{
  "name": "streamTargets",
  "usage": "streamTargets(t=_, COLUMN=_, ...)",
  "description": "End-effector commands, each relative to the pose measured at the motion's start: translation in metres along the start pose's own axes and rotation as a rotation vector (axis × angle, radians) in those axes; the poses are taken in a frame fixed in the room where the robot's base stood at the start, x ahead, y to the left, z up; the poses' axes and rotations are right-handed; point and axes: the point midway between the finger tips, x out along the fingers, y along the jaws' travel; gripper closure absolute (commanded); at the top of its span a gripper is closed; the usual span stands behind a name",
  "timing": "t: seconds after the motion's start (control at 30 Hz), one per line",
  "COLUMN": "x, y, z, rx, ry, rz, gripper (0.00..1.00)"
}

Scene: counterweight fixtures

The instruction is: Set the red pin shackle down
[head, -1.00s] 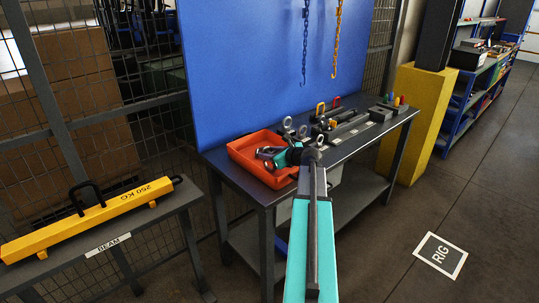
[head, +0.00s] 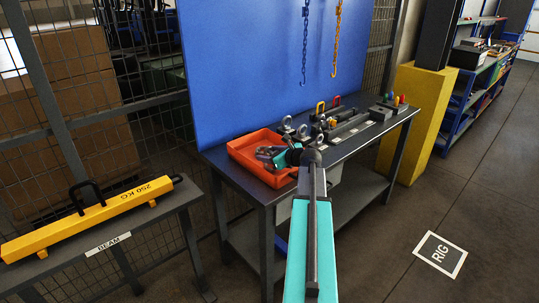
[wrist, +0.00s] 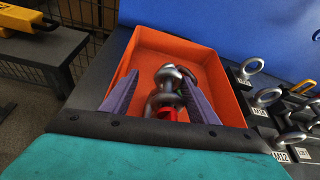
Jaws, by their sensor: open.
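My gripper shows in the wrist view (wrist: 160,103), its two purple-grey fingers spread apart over the orange tray (wrist: 222,66). The shackle (wrist: 167,77), grey metal with a red pin (wrist: 167,114), is inside the tray between the fingers. A gap shows beside it, so the fingers are open around it; the near part of the shackle is hidden by my gripper's body. In the head view the gripper (head: 271,154) is low in the same tray (head: 238,157), and the shackle is too small to make out.
Eye bolts (wrist: 268,96) on labelled blocks and a yellow shackle (wrist: 302,86) stand right of the tray on the dark bench (head: 262,189). A blue panel (head: 250,70) rises behind it. A yellow 250 KG beam (head: 90,220) lies on a stand at the left.

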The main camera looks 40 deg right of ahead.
Motion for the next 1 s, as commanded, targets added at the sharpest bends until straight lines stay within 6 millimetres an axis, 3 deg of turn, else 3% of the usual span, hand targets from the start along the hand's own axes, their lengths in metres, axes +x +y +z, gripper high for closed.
streamTargets(t=0.37, x=-0.021, y=0.000, z=0.001, rx=0.000, ry=-0.001, rz=-0.002, gripper=0.46)
streamTargets(t=1.0, x=-0.110, y=-0.001, z=0.001, rx=0.001, ry=0.000, rz=-0.003, gripper=0.46)
